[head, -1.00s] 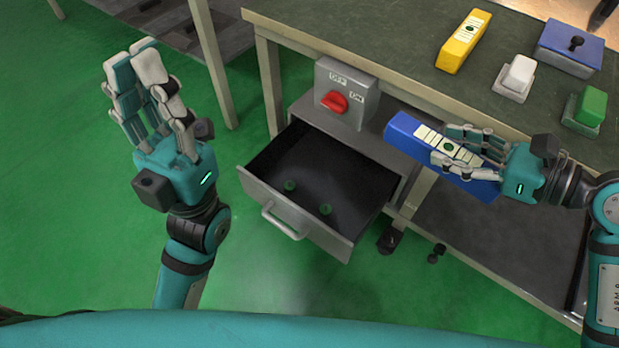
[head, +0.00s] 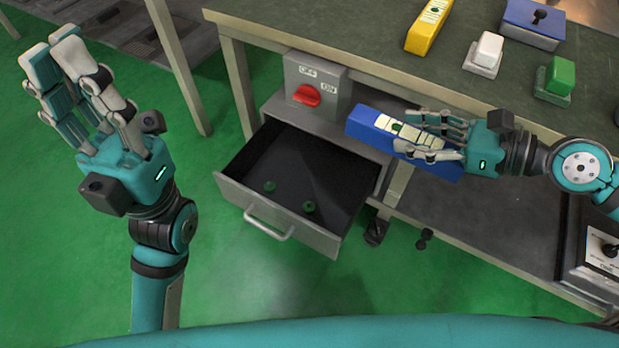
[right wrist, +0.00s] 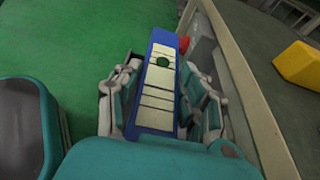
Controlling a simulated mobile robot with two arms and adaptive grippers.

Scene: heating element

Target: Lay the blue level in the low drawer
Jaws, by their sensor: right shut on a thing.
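The blue level (head: 368,122) is a long blue bar with pale panels and a green round vial. My right gripper (head: 425,135) is shut on it and holds it in the air, to the right of the drawer. The right wrist view shows the level (right wrist: 162,88) between the fingers of my right gripper (right wrist: 162,100). The low drawer (head: 280,215) is pulled open under the bench, with a dark inside and two small green round things in it. My left gripper (head: 80,85) is open and empty, raised over the floor left of the drawer.
A grey switch box with a red knob (head: 306,95) stands on the drawer cabinet behind the drawer. On the bench top (head: 370,55) are a yellow level (head: 428,27), a white switch (head: 487,50), a green switch (head: 558,76) and a blue box (head: 533,22). A lower shelf (head: 480,210) lies right of the drawer.

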